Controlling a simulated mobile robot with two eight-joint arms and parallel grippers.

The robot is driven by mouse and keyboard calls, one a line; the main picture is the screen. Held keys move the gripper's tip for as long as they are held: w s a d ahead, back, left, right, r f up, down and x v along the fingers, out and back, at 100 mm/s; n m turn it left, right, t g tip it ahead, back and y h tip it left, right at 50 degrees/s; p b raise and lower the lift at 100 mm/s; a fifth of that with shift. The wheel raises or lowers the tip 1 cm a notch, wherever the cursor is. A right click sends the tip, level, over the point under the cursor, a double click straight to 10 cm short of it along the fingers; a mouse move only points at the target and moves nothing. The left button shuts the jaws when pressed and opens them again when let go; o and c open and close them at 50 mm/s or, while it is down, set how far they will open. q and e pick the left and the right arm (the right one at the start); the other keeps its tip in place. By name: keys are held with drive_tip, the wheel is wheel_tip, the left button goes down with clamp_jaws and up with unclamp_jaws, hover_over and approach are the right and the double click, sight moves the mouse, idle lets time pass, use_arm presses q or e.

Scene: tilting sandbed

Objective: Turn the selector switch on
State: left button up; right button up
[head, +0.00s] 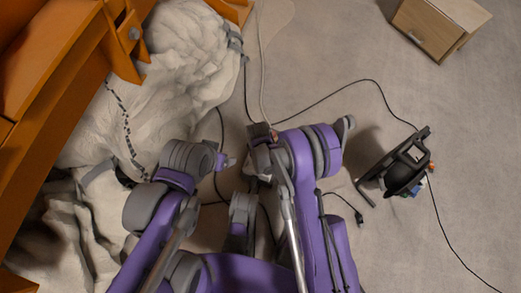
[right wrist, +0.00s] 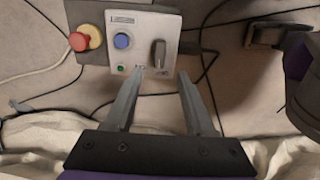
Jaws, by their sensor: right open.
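The selector switch (right wrist: 158,53) is a dark grey knob on the right half of a light grey control panel (right wrist: 142,22). In the right wrist view its handle stands nearly upright in the picture. My right gripper (right wrist: 159,77) is open, its two fingers apart and nothing between them. The fingertips lie just below the knob in the picture, one to each side, and do not appear to touch it. In the head view my right arm hides most of the panel. My left gripper (head: 226,161) points right from the left arm; its jaws are too small to read.
A blue button (right wrist: 122,41), a small green button or lamp (right wrist: 120,68) and a red mushroom button (right wrist: 78,41) are left of the knob. Cables cross the floor. A black reel-like device (head: 405,175) and a wooden cabinet (head: 436,28) stand right; an orange frame (head: 60,85) is left.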

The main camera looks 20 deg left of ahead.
wheel_tip(320, 180, down, 10)
drive_tip(key=shift+r+b, duration=0.1)
drive_tip(key=shift+b, duration=1.1)
clamp_jaws()
